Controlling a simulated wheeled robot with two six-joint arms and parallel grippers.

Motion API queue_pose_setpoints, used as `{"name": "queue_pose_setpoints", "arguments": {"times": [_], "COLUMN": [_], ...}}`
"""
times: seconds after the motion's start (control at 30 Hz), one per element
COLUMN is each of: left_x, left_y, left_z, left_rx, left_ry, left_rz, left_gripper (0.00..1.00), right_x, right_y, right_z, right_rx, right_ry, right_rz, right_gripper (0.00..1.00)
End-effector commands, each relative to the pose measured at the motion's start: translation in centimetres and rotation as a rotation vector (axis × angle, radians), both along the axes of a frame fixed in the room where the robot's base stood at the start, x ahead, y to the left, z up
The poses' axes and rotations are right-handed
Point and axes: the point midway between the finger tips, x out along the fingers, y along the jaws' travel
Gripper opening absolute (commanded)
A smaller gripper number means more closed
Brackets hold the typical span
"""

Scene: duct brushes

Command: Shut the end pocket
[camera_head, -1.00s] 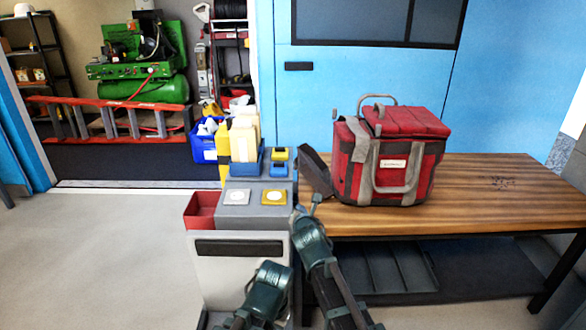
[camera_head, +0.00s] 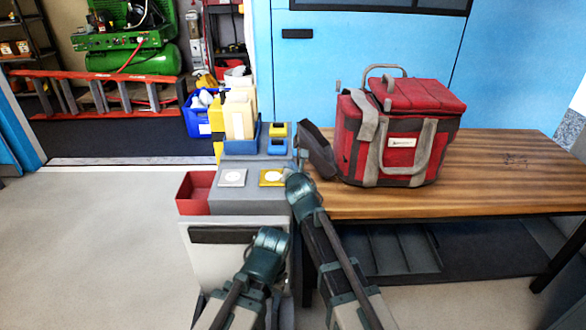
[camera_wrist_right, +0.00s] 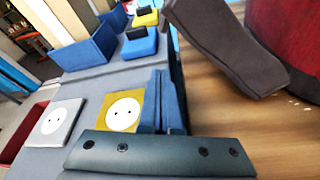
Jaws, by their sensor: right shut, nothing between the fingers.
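The red bag (camera_head: 402,140) with grey straps stands upright on the wooden bench. Its end pocket (camera_head: 317,152) is a dark grey flap at the bag's left end, hanging outward at a slant with a gap above it. In the right wrist view the dark flap (camera_wrist_right: 225,45) sticks out at the upper right, apart from the fingers. My right gripper (camera_head: 299,160) is just left of the flap, over the cart's edge. Its blue fingers (camera_wrist_right: 159,78) are together and empty.
A grey cart (camera_head: 245,205) stands left of the bench (camera_head: 500,165), carrying a red bin (camera_head: 194,192), round-faced tiles (camera_head: 271,177) and blue and yellow blocks (camera_head: 277,146). The bench top right of the bag is clear. A blue wall rises behind.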

Motion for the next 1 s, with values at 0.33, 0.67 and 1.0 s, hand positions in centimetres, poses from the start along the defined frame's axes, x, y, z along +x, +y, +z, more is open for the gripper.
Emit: {"name": "queue_pose_setpoints", "arguments": {"times": [0.33, 0.67, 1.0], "left_x": [0.0, 0.0, 0.0], "left_y": [0.0, 0.0, 0.0], "left_z": [-0.3, 2.0, 2.1], "left_rx": [-0.001, 0.001, 0.001], "left_ry": [0.0, 0.0, 0.0], "left_rz": [-0.002, 0.003, 0.003], "left_gripper": [0.51, 0.51, 0.51], "right_x": [5.7, 5.5, 5.5], "right_y": [0.2, -0.7, -0.8], "right_z": [-0.3, 2.0, 2.1], "right_rx": [0.001, 0.001, 0.001], "right_ry": [0.0, 0.0, 0.0], "right_rz": [-0.001, -0.001, 0.0], "right_gripper": [0.0, 0.0, 0.0]}}
